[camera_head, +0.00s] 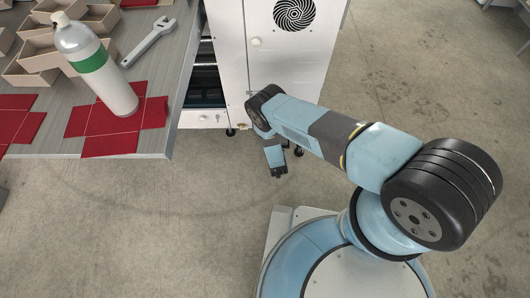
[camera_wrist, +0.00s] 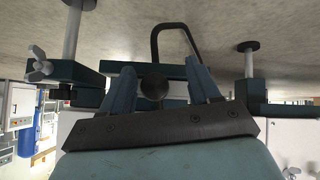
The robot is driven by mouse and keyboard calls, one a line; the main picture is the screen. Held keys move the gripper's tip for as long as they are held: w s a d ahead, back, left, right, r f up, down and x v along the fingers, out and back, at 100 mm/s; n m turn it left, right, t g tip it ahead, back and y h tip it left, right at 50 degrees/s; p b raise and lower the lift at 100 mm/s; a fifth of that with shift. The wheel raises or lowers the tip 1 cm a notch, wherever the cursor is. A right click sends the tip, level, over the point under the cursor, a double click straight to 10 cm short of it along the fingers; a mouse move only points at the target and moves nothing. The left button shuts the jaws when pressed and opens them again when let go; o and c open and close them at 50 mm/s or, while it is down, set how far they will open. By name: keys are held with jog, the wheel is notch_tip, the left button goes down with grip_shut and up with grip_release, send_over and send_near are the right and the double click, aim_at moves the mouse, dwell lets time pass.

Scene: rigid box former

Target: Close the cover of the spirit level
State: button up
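No spirit level or cover that I can make out shows in either view. My gripper (camera_head: 278,173) hangs low in front of the white cabinet (camera_head: 262,60) in the head view, small and close to its lower edge. In the wrist view my gripper (camera_wrist: 160,66) has its two blue fingers spread apart. A dark round knob (camera_wrist: 153,86) shows between the fingers, with gaps on both sides, so I see no grip on it. A black bent handle (camera_wrist: 178,29) rises behind the fingers.
The grey table (camera_head: 174,75) at left carries a white bottle with a green band (camera_head: 92,58), a wrench (camera_head: 148,43), red flat cardboard (camera_head: 112,140) and open boxes (camera_head: 42,52). Teal bars with posts (camera_wrist: 72,30) flank my gripper. Bare floor lies at right.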

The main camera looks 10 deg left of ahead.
jog(key=v, duration=1.3)
jog(key=shift+s+r, duration=0.25)
jog(key=shift+s, duration=0.05)
